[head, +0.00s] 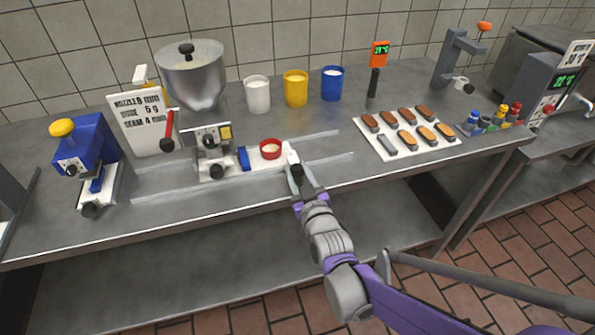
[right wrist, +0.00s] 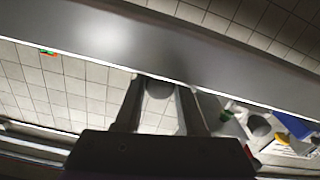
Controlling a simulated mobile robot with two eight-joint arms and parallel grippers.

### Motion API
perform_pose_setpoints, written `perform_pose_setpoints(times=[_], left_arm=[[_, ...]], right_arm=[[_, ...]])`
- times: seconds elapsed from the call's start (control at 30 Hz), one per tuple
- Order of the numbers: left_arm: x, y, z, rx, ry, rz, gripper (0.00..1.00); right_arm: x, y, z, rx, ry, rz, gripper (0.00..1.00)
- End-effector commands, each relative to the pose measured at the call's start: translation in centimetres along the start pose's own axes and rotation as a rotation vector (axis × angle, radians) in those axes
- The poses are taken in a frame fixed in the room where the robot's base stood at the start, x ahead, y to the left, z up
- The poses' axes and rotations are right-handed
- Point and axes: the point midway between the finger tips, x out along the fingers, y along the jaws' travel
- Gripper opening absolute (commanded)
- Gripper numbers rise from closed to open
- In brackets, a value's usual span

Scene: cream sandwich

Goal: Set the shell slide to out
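A white slide plate (head: 270,157) lies on the counter with a red-rimmed cup (head: 270,148) on it and a blue block (head: 243,158) at its left. I take this as the shell slide; no "out" mark is legible. A small grey-white handle (head: 294,158) stands at its right end. My right gripper (head: 301,181) is at that handle, its fingers apart on either side. In the right wrist view my right gripper (right wrist: 160,100) has a grey rounded thing (right wrist: 158,88) between its fingers; contact cannot be told. My left gripper is not in view.
A grey unit with a knob (head: 214,168) adjoins the slide's left, below a steel hopper (head: 190,75). Rails (head: 320,160) run along the counter. A tray of shells (head: 385,148) lies right. Three cups stand behind, including a yellow one (head: 295,88). A blue device (head: 88,148) stands left.

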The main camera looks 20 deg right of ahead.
Motion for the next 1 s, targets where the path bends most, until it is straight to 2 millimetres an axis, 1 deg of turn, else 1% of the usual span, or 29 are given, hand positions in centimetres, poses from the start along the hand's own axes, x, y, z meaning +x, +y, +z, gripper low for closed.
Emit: perform_pose_setpoints(times=[0.03, 0.1, 0.13, 1.0], left_arm=[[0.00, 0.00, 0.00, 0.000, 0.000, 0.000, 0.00], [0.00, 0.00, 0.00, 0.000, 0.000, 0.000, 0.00], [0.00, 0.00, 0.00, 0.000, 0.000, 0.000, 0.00], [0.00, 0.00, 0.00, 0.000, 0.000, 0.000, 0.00]], right_arm=[[-0.01, -0.01, 0.00, 0.000, 0.000, 0.000, 0.15], [-0.01, -0.01, 0.00, 0.000, 0.000, 0.000, 0.03], [-0.01, -0.01, 0.00, 0.000, 0.000, 0.000, 0.00], [-0.02, -0.02, 0.01, 0.000, 0.000, 0.000, 0.00]])
